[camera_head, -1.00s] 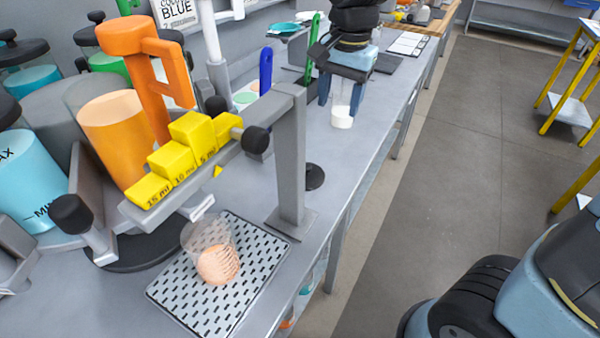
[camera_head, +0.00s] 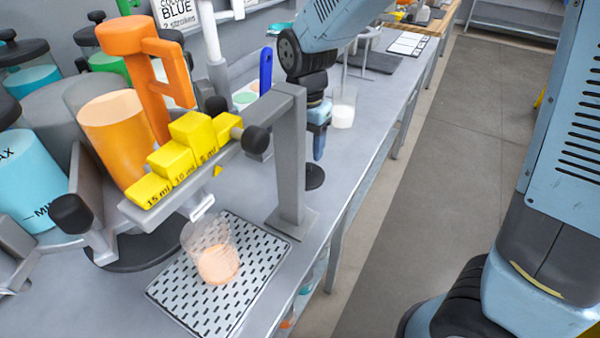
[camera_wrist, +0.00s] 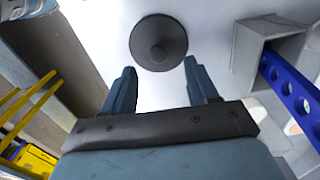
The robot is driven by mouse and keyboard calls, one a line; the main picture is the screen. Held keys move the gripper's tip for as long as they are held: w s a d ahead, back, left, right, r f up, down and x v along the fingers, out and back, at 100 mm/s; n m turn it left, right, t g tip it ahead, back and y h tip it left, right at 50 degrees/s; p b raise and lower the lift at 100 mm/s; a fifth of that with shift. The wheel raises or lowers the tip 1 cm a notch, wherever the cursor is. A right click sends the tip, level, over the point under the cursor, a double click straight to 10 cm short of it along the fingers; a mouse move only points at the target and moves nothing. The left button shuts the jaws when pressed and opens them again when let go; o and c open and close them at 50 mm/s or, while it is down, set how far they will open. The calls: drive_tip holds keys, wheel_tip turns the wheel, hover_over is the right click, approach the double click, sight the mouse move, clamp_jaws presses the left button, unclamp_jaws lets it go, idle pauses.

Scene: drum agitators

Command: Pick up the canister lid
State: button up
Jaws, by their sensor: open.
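The canister lid, a dark grey disc with a central knob, lies flat on the grey bench in the head view (camera_head: 315,177), just right of the dispenser's upright post. In the wrist view the lid (camera_wrist: 158,43) shows whole, just beyond and between my fingertips. My gripper (camera_wrist: 161,76) is open and empty, its two blue fingers apart. In the head view my gripper (camera_head: 319,146) hangs above the lid, fingers pointing down, and does not appear to touch it. A clear canister with white contents (camera_head: 343,108) stands open behind my gripper.
The grey post (camera_head: 291,160) stands close left of the lid. A perforated drip tray (camera_head: 260,262) holds a clear cup with orange contents (camera_head: 217,263). A blue holed tool (camera_wrist: 292,92) stands in a grey box holder (camera_wrist: 262,45). The bench's right edge is near.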

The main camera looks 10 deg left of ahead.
drive_tip(key=shift+w+d+f, duration=0.1)
drive_tip(key=shift+w+f, duration=0.05)
drive_tip(key=shift+f, duration=2.55)
drive_tip(key=shift+c, duration=0.4)
clamp_jaws()
